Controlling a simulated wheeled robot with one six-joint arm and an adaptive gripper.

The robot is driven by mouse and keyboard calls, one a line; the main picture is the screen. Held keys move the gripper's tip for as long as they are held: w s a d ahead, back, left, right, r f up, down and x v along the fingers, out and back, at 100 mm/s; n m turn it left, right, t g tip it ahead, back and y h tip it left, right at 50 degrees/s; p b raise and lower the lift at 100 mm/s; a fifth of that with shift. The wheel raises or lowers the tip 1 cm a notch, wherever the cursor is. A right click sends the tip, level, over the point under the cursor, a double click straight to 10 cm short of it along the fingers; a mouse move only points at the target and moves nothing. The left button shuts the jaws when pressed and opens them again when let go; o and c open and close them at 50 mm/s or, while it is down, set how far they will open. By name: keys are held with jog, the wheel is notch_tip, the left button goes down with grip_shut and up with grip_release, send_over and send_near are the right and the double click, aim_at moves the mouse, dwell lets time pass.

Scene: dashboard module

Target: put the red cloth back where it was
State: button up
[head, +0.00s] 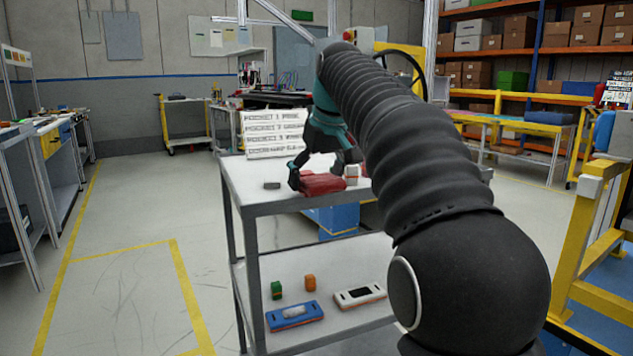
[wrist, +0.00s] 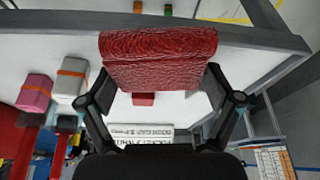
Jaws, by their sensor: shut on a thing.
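The red cloth (head: 322,184) shows as a folded, slightly wrinkled slab at the top of the grey-framed cart (head: 285,207). My gripper (head: 325,172) reaches down over it from above. In the wrist view the cloth (wrist: 158,60) sits between the two fingers of my gripper (wrist: 157,88), which are shut on it at its sides. Whether its underside touches the cart top cannot be told.
A white block with an orange band (head: 351,174) stands right of the cloth, a small grey block (head: 271,186) left. Label boards (head: 277,137) stand behind. The lower shelf holds a green block (head: 277,289), an orange block (head: 310,282), a blue device (head: 294,315) and a white device (head: 359,296).

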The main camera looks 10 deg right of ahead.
jog(key=o, duration=0.8)
jog(key=p+v, duration=0.4)
jog(key=v, duration=0.8)
jog(key=shift+s, duration=0.1)
